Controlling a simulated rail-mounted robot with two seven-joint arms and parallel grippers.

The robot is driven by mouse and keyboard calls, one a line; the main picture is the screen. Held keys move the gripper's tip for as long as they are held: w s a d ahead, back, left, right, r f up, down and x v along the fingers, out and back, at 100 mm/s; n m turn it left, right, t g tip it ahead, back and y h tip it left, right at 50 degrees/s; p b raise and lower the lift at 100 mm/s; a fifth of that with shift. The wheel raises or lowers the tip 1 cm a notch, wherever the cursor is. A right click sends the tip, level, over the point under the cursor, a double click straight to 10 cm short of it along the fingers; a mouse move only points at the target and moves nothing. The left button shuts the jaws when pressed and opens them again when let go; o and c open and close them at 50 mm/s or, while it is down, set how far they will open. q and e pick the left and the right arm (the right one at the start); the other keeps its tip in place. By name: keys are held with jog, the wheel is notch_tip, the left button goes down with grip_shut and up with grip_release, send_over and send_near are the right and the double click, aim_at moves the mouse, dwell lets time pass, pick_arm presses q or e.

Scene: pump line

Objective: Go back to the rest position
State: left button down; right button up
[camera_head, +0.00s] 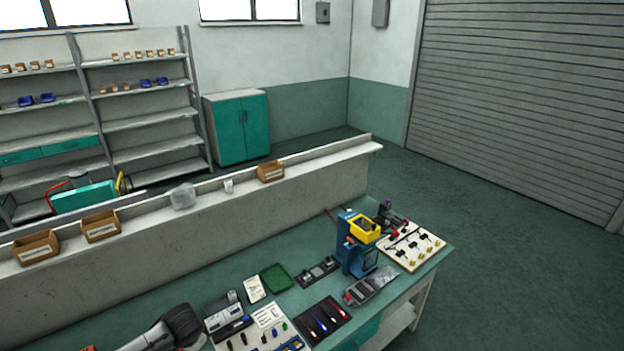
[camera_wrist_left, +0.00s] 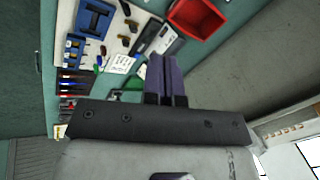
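My left arm comes in at the bottom left of the head view, with its dark gripper (camera_head: 182,326) over the near left part of the workbench (camera_head: 432,262). In the left wrist view the two fingers of my left gripper (camera_wrist_left: 166,62) lie side by side, closed, with nothing seen between them. The fingertips cannot be made out in the head view. My right gripper is in neither view.
The bench holds a blue stand with a yellow bin (camera_head: 364,228), a green tray (camera_head: 276,277), a dark tool mat (camera_head: 322,320) and a white board (camera_head: 412,246). A red bin (camera_wrist_left: 197,17) shows in the wrist view. A concrete ledge (camera_head: 220,210) runs behind the bench.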

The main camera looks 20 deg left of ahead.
pick_arm(q)
jog(key=w+d+r+m+t, duration=0.2)
jog(key=d+r+m+t, duration=0.15)
jog(key=d+r, duration=0.5)
jog(key=s+d+r+t+h+p, duration=0.1)
jog(key=s+d+r+p, duration=0.2)
jog(key=d, duration=0.4)
jog(key=s+d+r+t+h, duration=0.1)
jog(key=s+d+r+t, duration=0.15)
jog(key=s+d, duration=0.3)
jog(key=s+d+f+n+g+h+p, duration=0.1)
jog(key=s+d+f+g+p, duration=0.1)
jog(key=s, duration=0.8)
jog(key=s+d+f+n+g+h+p, duration=0.1)
jog(key=s+d+f+n+g+p, duration=0.1)
jog(key=s, duration=0.9)
notch_tip(320, 180, down, 2)
jog(key=shift+d+f+g+p, duration=0.1)
jog(key=shift+d+g+p, duration=0.2)
jog(key=shift+d+g, duration=0.55)
